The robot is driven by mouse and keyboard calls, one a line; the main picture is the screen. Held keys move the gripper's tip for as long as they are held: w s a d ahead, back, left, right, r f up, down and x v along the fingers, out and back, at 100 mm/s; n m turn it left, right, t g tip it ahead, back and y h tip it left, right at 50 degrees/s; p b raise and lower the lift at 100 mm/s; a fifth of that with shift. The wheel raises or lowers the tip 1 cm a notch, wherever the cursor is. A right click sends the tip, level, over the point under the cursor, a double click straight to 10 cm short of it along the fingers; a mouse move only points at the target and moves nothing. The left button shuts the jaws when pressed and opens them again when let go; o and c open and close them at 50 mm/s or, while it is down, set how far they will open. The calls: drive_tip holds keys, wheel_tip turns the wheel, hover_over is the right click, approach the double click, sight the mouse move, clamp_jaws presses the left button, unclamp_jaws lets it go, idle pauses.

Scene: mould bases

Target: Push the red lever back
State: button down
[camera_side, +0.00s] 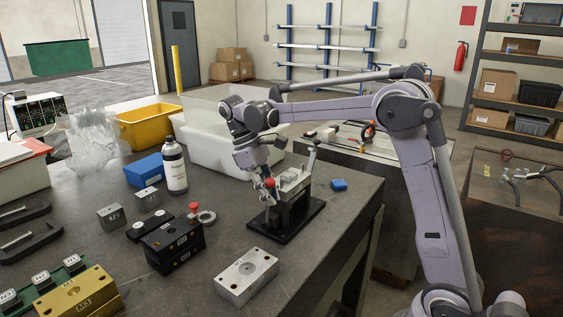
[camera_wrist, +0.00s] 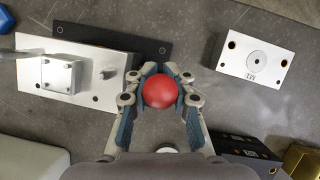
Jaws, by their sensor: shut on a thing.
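The red lever's ball knob (camera_wrist: 160,92) sits between the two fingers of my gripper (camera_wrist: 160,74) in the wrist view, with the fingers closed against its sides. In the side view my gripper (camera_side: 268,184) points down at the front left of a fixture on a black base plate (camera_side: 262,226). The red knob shows small between the fingers there. The lever's shaft is mostly hidden. The fixture's light top plate (camera_wrist: 36,78) carries a small grey block (camera_wrist: 61,75) in the wrist view.
A silver block (camera_side: 246,276) lies in front of the fixture. A black block (camera_side: 173,245) stands to the left, with another red knob (camera_side: 195,207) near it. A white bottle (camera_side: 174,168) and a blue block (camera_side: 339,185) stand nearby. A white bin (camera_side: 205,150) is behind.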

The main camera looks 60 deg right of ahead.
drive_tip(key=shift+a, duration=0.2)
drive_tip(key=c, duration=1.4)
unclamp_jaws()
drive_tip(key=shift+c, duration=0.2)
drive_tip(key=shift+d, duration=0.1)
drive_tip(key=v, duration=1.2)
